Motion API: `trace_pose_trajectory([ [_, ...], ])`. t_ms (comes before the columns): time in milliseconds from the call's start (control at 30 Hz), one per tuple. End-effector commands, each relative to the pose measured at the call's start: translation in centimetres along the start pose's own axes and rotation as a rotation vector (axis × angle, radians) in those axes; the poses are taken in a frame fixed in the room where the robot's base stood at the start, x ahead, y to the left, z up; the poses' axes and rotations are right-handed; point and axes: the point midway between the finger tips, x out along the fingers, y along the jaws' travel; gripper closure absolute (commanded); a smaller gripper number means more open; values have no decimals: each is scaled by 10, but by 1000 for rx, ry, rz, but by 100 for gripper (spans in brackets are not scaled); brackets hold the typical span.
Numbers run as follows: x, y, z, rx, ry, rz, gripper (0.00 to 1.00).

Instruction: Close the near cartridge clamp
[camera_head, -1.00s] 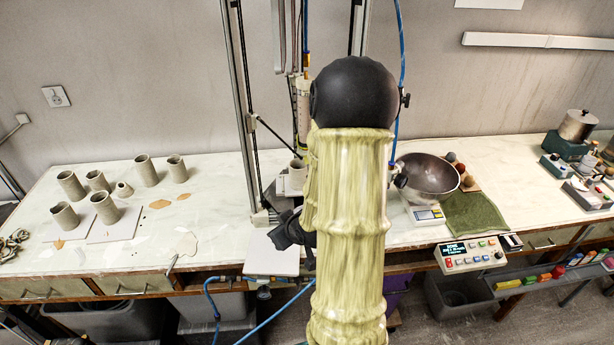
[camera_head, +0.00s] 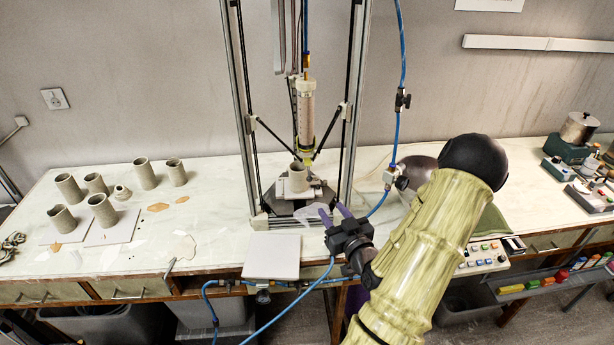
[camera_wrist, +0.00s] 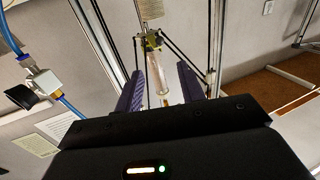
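The clear cartridge (camera_head: 306,112) hangs upright inside the delta printer frame in the head view, above a grey clay cup (camera_head: 298,177). In the wrist view the cartridge (camera_wrist: 168,88) shows between my fingers, beyond them, with a yellowish fitting (camera_wrist: 152,42) on it. I cannot make out the near cartridge clamp or its state. My gripper (camera_head: 334,213) has purple fingers and is in front of the printer, right of centre, lower than the cartridge and apart from it. In the wrist view my gripper (camera_wrist: 159,70) is open with nothing held.
The printer's upright posts (camera_head: 240,110) and a blue hose (camera_head: 399,60) with a valve flank the cartridge. A white board (camera_head: 272,255) lies at the table's front edge. Several clay cups (camera_head: 104,209) stand left. A metal bowl (camera_head: 416,177) is partly hidden behind my arm.

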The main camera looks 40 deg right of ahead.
Motion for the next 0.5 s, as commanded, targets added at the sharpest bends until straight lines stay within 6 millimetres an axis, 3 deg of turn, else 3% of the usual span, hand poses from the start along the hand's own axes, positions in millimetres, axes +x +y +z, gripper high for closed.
trace_pose_trajectory([
  [267,20,0,-2,-1,0,-3,61],
  [500,61,-1,-4,1,0,-2,61],
])
